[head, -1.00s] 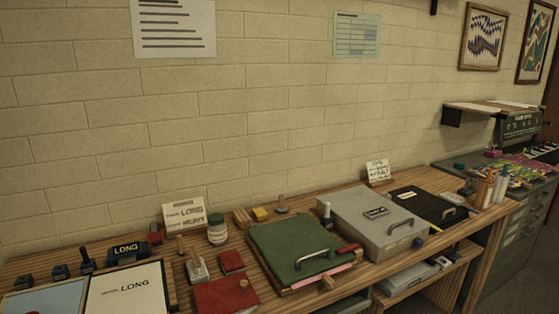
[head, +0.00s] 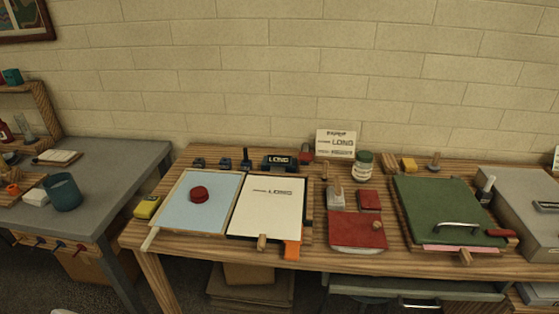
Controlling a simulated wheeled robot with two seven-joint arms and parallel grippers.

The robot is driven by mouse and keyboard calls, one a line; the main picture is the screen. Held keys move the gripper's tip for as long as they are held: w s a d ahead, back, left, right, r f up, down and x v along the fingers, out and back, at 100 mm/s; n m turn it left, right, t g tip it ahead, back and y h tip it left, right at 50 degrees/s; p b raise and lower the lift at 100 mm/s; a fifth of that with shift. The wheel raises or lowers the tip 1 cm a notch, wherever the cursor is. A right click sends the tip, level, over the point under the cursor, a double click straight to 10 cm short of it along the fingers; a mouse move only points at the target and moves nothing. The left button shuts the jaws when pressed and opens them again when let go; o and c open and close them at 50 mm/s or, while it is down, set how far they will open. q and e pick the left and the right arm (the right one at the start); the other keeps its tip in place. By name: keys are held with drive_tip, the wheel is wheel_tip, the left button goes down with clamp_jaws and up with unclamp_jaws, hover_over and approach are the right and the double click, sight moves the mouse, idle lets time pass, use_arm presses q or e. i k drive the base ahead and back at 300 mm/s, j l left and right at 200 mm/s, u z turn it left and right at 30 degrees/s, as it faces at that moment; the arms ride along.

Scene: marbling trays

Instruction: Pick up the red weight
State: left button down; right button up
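A round dark red weight (head: 199,194) sits on the pale blue sheet of a shallow wooden tray (head: 214,234) at the left part of the wooden bench. Nothing covers the weight, and it stands apart from the things around it. Neither of my grippers shows in the head view.
Right of the tray lie a white board marked LONG (head: 265,210), an orange piece (head: 292,249), a red pad (head: 357,230) and a green lidded press (head: 446,205). A grey table (head: 110,180) with a teal cup (head: 63,192) stands farther left.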

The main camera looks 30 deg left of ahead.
sight(199, 194)
drive_tip(key=u, duration=1.65)
drive_tip(key=i+j, duration=0.15)
drive_tip(key=j, duration=0.25)
drive_tip(key=i+j+z, duration=0.15)
drive_tip(key=j, duration=0.2)
